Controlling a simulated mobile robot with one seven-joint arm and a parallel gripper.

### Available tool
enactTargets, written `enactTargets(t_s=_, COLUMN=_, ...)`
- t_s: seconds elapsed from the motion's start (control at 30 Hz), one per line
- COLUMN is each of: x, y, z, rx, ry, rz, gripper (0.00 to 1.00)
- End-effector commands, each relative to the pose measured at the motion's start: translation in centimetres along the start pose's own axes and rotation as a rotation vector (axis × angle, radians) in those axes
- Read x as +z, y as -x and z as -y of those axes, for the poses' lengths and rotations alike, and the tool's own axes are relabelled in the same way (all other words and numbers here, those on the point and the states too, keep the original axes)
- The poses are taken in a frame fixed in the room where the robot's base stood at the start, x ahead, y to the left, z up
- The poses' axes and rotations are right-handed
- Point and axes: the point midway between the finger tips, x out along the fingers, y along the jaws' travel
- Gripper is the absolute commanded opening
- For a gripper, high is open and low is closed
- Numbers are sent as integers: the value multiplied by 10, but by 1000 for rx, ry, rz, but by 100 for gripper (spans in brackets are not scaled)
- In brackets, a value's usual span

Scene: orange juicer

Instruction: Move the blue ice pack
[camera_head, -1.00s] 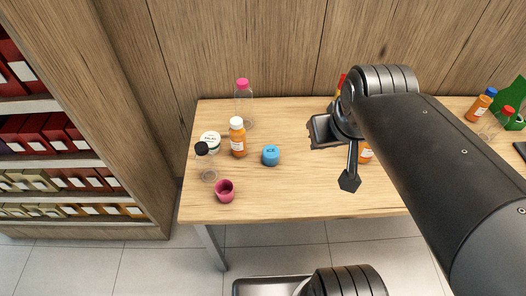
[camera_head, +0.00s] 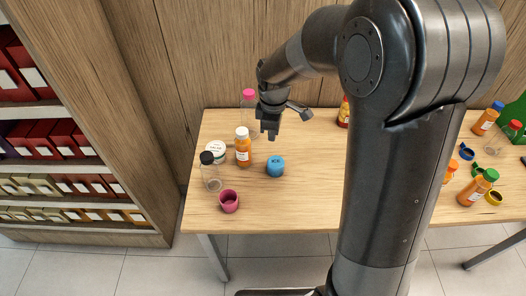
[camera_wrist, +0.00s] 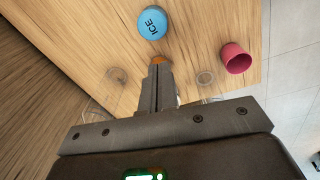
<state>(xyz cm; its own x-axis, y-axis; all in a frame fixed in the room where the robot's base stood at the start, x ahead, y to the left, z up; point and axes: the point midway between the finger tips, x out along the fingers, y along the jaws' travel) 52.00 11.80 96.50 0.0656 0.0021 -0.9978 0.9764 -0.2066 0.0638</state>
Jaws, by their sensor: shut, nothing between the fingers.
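The blue ice pack (camera_head: 276,169) is a short round blue puck lettered "ICE". It sits on the wooden table, right of an orange bottle with a white cap (camera_head: 243,150). In the wrist view the ice pack (camera_wrist: 152,24) lies beyond the fingertips, with its top fully visible. My gripper (camera_head: 270,132) is above the table, behind the ice pack and apart from it. In the wrist view its fingers (camera_wrist: 157,70) are together and hold nothing. Something orange shows just past the fingertips, mostly hidden by them.
A magenta cup (camera_head: 229,202), a black-capped clear bottle (camera_head: 212,176), a white-lidded jar (camera_head: 215,150) and a pink-capped bottle (camera_head: 249,98) stand around the ice pack. Several juice bottles and loose caps are at the right. My arm hides the table's middle right.

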Motion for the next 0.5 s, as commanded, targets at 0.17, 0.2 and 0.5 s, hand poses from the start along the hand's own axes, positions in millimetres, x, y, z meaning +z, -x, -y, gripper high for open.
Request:
enactTargets(t_s=0.17, x=-21, y=-39, z=-9, rx=-50, ry=148, rz=9, gripper=0)
enactTargets(t_s=0.2, x=-23, y=-44, z=-10, rx=-55, ry=169, rz=9, gripper=0)
enactTargets(t_s=0.5, x=-28, y=-71, z=-10, rx=-69, ry=212, rz=10, gripper=0)
